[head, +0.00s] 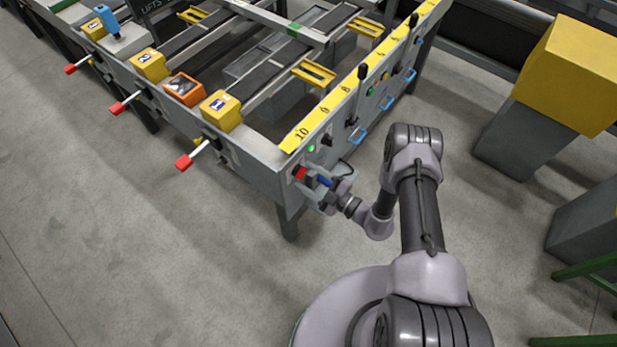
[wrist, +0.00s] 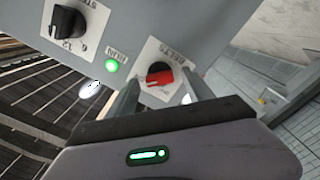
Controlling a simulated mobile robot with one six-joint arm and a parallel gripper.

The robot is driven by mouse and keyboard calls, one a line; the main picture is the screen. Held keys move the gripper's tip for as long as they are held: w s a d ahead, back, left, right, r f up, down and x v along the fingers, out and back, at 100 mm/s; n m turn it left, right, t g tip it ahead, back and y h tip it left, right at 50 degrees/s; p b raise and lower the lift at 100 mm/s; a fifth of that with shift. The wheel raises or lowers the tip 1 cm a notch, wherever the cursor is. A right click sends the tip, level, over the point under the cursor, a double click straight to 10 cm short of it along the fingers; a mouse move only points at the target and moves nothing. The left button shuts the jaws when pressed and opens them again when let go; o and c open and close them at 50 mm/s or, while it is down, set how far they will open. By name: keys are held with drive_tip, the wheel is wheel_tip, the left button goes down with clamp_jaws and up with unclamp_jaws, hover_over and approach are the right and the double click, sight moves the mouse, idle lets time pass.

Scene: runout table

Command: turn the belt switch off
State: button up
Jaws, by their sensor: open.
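The belt switch is a red rotary knob (wrist: 160,76) on a white plate, with a partly legible label that seems to read BELTS. It also shows in the head view as a red spot (head: 300,172) on the end face of the table. Its handle lies roughly crosswise in the wrist view. My gripper (wrist: 162,92) is open, with one finger on each side of the knob. Whether a finger touches it I cannot tell. In the head view my gripper (head: 318,186) is right in front of the switch. A green lamp (wrist: 112,65) beside the switch is lit.
A black rotary knob (wrist: 68,22) on its own white plate sits up left of the switch. The yellow numbered strip (head: 325,118) runs along the table edge above. Blue handles (head: 358,135) and black levers (head: 362,72) line that side. The floor on the left is clear.

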clamp_jaws()
drive_tip(key=shift+n, duration=0.3)
drive_tip(key=n+b, duration=0.1)
drive_tip(key=n, duration=0.2)
drive_tip(key=shift+f+n, duration=0.1)
drive_tip(key=shift+n, duration=0.3)
drive_tip(key=n+b, duration=0.1)
drive_tip(key=n, duration=0.3)
drive_tip(key=shift+n, duration=0.3)
drive_tip(key=n, duration=0.4)
drive_tip(key=shift+n+b, duration=0.3)
drive_tip(key=shift+b, duration=0.05)
drive_tip(key=shift+n, duration=2.1)
